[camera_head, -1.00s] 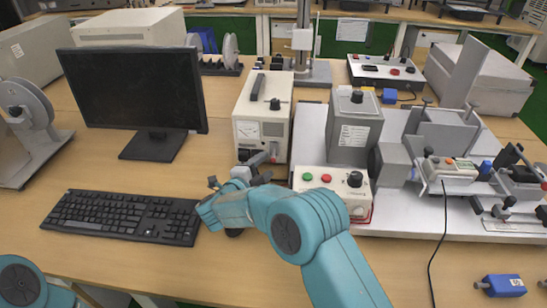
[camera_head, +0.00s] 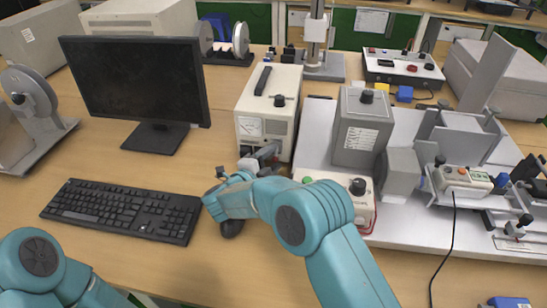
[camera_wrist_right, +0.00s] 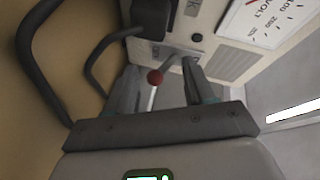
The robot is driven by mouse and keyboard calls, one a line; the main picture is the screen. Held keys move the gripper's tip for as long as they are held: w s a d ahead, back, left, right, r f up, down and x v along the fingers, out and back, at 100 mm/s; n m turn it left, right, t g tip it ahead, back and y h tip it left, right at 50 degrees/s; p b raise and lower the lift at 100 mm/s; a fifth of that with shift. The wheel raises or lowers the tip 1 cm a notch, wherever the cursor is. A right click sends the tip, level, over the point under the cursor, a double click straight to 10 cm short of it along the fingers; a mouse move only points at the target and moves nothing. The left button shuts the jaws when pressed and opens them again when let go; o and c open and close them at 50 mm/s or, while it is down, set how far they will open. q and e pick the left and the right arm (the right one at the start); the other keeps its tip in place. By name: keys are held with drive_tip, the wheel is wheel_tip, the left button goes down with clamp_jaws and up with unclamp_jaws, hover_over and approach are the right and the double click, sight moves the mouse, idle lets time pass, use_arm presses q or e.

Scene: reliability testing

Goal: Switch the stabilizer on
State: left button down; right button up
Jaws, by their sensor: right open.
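The stabilizer is a beige box (camera_head: 282,125) with a black top handle and a dial meter (camera_head: 250,126) on its front, left of the grey machine in the head view. The right wrist view shows its front panel (camera_wrist_right: 205,22), the volt meter (camera_wrist_right: 268,25) and a metal switch lever with a red ball tip (camera_wrist_right: 154,76). My right gripper (camera_head: 264,158) is at the lower front of the box. In the wrist view my right gripper (camera_wrist_right: 160,72) is open, with the lever between its fingers; contact cannot be told. Only my left arm's link shows, without its gripper.
A keyboard (camera_head: 122,210) and monitor (camera_head: 135,90) stand to the left. A mouse (camera_head: 231,228) lies beneath my right arm. A control box (camera_head: 340,190) and grey machine (camera_head: 362,130) stand close on the right. Black cables (camera_wrist_right: 45,60) hang beside the panel in the wrist view.

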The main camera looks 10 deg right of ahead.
drive_tip(key=shift+a, duration=0.1)
drive_tip(key=c, duration=0.7)
drive_tip(key=shift+s, duration=0.1)
clamp_jaws()
drive_tip(key=shift+r+p, duration=0.35)
drive_tip(key=shift+p, duration=0.2)
drive_tip(key=shift+w+d+r+n+g+y+p, duration=0.15)
drive_tip(key=shift+r+n+g+y+p, duration=0.65)
drive_tip(key=shift+p, duration=2)
drive_tip(key=shift+w+r+n+g+y+p, duration=0.1)
drive_tip(key=shift+r+g+y+p, duration=0.2)
drive_tip(key=shift+g+y+p, duration=1.3)
drive_tip(key=shift+w+d+r+n+g+y+p, duration=0.15)
drive_tip(key=shift+r+n+g+p, duration=0.8)
drive_tip(key=shift+p, duration=3.1)
drive_tip(key=shift+f+m+g, duration=0.4)
drive_tip(key=shift+m+g, duration=0.05)
drive_tip(key=shift+g, duration=0.1)
